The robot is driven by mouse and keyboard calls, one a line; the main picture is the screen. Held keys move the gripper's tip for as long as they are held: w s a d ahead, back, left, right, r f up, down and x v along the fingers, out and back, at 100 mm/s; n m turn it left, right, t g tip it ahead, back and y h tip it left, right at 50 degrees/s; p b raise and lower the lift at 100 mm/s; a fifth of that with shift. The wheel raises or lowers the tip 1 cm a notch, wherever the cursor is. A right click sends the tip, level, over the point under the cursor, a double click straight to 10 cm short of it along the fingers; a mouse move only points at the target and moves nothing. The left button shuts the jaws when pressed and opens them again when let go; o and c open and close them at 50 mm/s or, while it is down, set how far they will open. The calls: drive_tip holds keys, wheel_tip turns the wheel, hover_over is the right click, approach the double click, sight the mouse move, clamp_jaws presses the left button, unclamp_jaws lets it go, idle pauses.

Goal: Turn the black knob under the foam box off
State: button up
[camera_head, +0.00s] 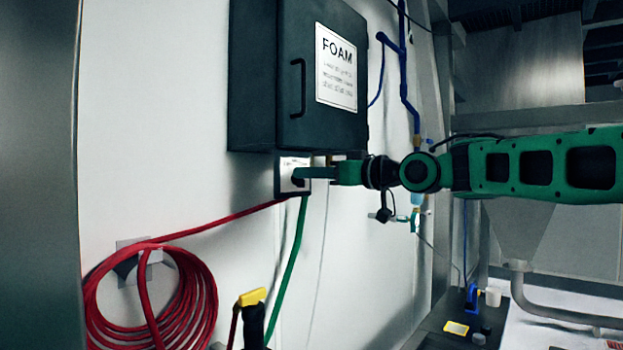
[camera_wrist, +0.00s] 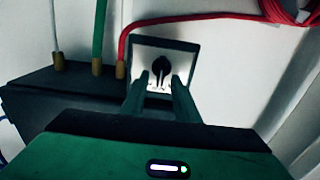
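The black knob (camera_wrist: 161,66) sits on a white plate in a dark square frame (camera_wrist: 136,47) in the wrist view. Its narrow handle points toward the bottom of that picture. The foam box (camera_head: 255,75) is dark and hangs on the wall directly above this plate (camera_head: 291,162). My gripper (camera_head: 303,173) reaches in from the right, just under the box. In the wrist view its two fingers (camera_wrist: 158,82) are apart, one on each side of the knob's lower end. I cannot tell whether they touch the knob. In the head view the gripper largely hides the knob.
A red hose (camera_head: 215,226) runs from beside the plate to a coil on the wall at left. A green hose (camera_head: 290,265) hangs below the plate. The box's underside is close above my gripper. Blue pipes (camera_head: 403,75) and valves (camera_head: 385,214) are behind, at right.

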drive_tip(key=shift+w+a, duration=0.25)
drive_tip(key=shift+w, duration=0.05)
drive_tip(key=shift+c, duration=0.3)
